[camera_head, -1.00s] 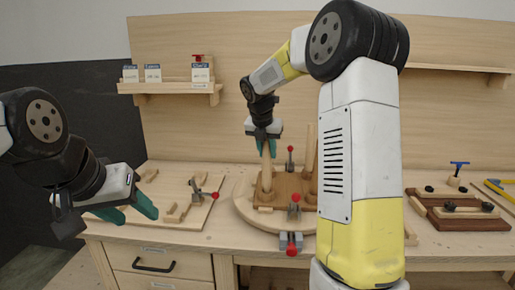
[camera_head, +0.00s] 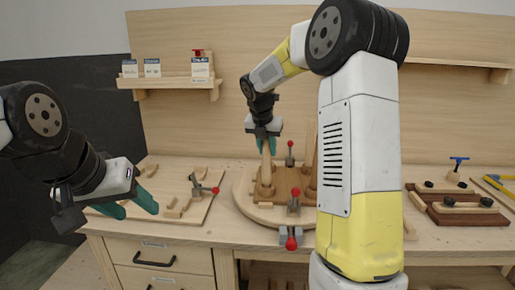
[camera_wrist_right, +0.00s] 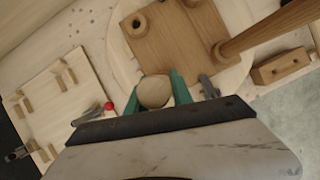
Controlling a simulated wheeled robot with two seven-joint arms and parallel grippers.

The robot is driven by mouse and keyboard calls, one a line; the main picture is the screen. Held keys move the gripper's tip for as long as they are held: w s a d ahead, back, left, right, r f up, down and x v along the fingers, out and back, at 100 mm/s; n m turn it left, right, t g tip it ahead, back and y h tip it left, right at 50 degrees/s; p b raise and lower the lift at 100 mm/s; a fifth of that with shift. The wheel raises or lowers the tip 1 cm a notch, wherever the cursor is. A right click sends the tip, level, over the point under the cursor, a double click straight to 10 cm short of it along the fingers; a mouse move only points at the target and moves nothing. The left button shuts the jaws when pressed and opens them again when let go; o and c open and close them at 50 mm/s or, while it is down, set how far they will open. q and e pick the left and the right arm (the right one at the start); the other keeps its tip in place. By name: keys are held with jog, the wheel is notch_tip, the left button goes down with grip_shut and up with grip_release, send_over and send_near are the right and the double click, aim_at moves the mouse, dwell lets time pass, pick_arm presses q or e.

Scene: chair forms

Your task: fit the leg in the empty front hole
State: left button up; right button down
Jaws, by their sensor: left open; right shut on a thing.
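My right gripper (camera_head: 264,136) is shut on a pale wooden leg (camera_head: 266,166), which stands about upright over the left part of the brown seat (camera_head: 285,181). In the right wrist view, the leg's round top (camera_wrist_right: 155,91) shows between the green fingers. Its lower end is hidden there, and I cannot tell whether it is in a hole. The seat (camera_wrist_right: 178,42) shows a round ringed hole (camera_wrist_right: 138,22) near one corner. Another leg (camera_wrist_right: 268,30) stands in the seat's right side. My left gripper (camera_head: 137,207) is open and empty, off the table's left front.
Red-knobbed clamps (camera_head: 291,239) stand around the round pale board (camera_head: 246,205) under the seat. A panel with small wooden pieces and a clamp (camera_head: 197,186) lies to the left. A dark wooden fixture (camera_head: 463,215) lies to the right. A shelf (camera_head: 170,83) with small boxes hangs behind.

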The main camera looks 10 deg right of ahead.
aim_at(266, 140)
jog(key=shift+f, duration=0.1)
jog(key=c, duration=1)
grip_release()
jog(key=shift+c, duration=0.2)
jog(key=v, duration=0.6)
jog(key=shift+s+a+r, duration=0.1)
jog(key=shift+r, duration=0.25)
jog(key=shift+s+a+r, duration=0.1)
jog(key=shift+s+r, duration=0.3)
jog(key=shift+r, duration=0.2)
jog(key=s+a+f+m+t+y, duration=0.1)
jog(key=s+m+y, duration=0.1)
jog(key=s+m, duration=1.2)
jog(key=s+a+f+m+t+y, duration=0.1)
jog(key=s+a+m+y, duration=0.1)
jog(key=s+m, duration=1.3)
jog(key=shift+s+f+y, duration=0.15)
jog(key=shift+s+y, duration=0.15)
jog(key=shift+s, duration=0.3)
